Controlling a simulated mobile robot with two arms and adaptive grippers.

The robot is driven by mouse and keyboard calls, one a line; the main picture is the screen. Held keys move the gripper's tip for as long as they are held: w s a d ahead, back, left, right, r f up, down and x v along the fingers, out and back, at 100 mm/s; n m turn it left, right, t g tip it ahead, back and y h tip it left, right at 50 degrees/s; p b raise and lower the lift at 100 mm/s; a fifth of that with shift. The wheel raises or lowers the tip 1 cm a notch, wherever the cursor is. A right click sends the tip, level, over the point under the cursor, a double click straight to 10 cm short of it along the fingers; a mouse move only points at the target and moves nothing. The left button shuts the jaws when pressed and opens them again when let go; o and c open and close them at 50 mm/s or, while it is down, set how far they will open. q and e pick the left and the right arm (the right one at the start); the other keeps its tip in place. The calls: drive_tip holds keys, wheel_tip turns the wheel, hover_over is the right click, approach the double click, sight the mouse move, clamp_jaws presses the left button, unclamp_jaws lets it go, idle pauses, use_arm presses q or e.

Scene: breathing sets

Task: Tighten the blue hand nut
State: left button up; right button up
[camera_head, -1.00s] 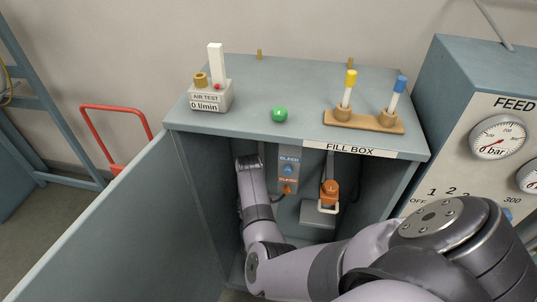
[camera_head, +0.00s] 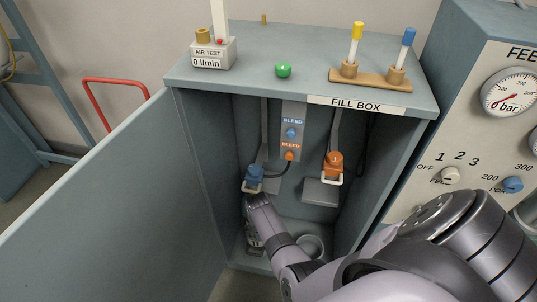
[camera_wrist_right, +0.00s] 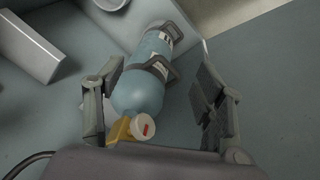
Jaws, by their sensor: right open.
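The blue hand nut (camera_head: 254,174) sits on a fitting with a white handle, at the left inside the open fill box (camera_head: 230,130). My right arm reaches into the box, and its gripper (camera_head: 254,240) is low at the left, below the blue nut. In the right wrist view the gripper (camera_wrist_right: 160,78) is open. A blue-grey cylinder (camera_wrist_right: 140,92) with a brass valve (camera_wrist_right: 120,130) and a white knob (camera_wrist_right: 143,127) lies between and beyond its fingers. I cannot tell that the fingers touch it. The blue nut does not show in the wrist view. My left gripper is not in view.
An orange nut (camera_head: 333,162) on a similar fitting is at the right inside the box, with a bleed panel (camera_head: 292,130) between. A round cup (camera_head: 311,244) stands on the box floor. The open door (camera_head: 110,225) bounds the left and a gauge panel (camera_head: 450,140) the right.

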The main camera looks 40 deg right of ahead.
drive_tip(key=s+a+f+n+b, duration=0.1)
drive_tip(key=s+f, duration=0.3)
drive_tip(key=f, duration=0.4)
drive_tip(key=shift+s+a+b, duration=0.3)
drive_tip(key=shift+a+b, duration=0.05)
drive_tip(key=shift+b, duration=0.35)
drive_tip(key=shift+r, duration=0.1)
